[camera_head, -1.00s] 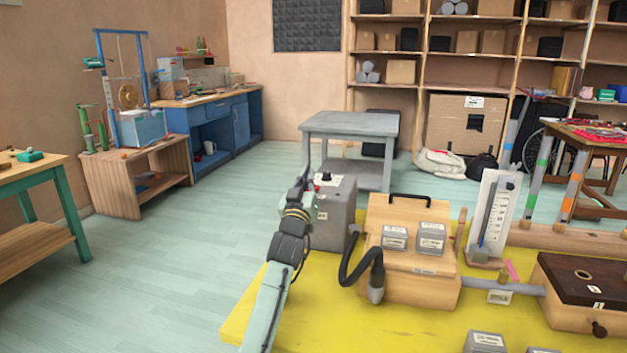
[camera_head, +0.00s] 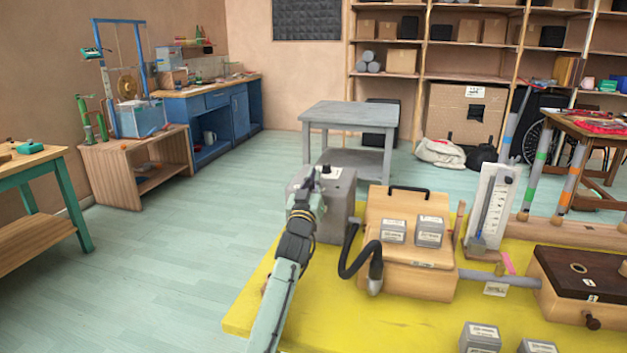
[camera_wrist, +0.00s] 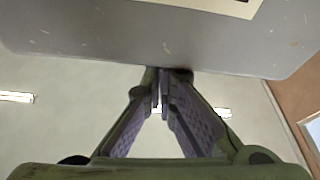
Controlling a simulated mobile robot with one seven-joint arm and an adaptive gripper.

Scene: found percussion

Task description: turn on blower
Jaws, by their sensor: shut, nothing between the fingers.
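The blower appears to be the grey box (camera_head: 336,218) at the back left of the yellow table, joined by a black hose to a wooden box. A pale label with a dark knob shows on its top; my gripper partly covers the box's left side. My gripper (camera_head: 312,180) is at the box's upper left in the head view. In the wrist view my gripper (camera_wrist: 168,74) is shut and empty, its fingertips meeting at the lower edge of a grey surface (camera_wrist: 150,45). I cannot tell whether they touch it. Any red switch is hidden or too small to make out.
The yellow table (camera_head: 350,325) also bears the wooden box (camera_head: 390,278), the black hose (camera_head: 348,262), a white gauge (camera_head: 492,205) and a dark-lidded box (camera_head: 585,275). A grey side table (camera_head: 350,118) stands behind. The floor at left is clear.

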